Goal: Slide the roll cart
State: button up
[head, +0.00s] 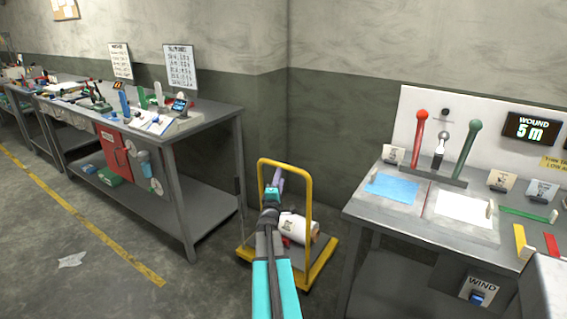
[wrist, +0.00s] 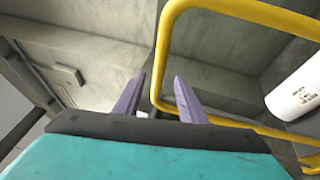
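The roll cart has a yellow tube handle (head: 309,205) and a low platform with a yellow edge (head: 322,262). It stands on the floor between two benches. A white roll (head: 298,228) lies on the platform; it also shows at the right of the wrist view (wrist: 292,98). My gripper (head: 279,174) is in front of the handle, just below its top bar. In the wrist view its two purple fingers (wrist: 159,78) are apart. The handle's left post (wrist: 160,50) shows between them in the picture; I see no contact and cannot tell the depth.
A long grey bench (head: 205,122) with tools stands on the left. Another bench (head: 385,215) with levers and a "WOUND 5 m" display (head: 533,130) stands on the right. The wall corner is behind the cart.

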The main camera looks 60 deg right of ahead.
jog(key=p+x, duration=0.1)
jog(key=x, duration=1.1)
jog(key=shift+w, duration=0.1)
dwell(0.4)
grip_shut()
jog(key=shift+a, duration=0.15)
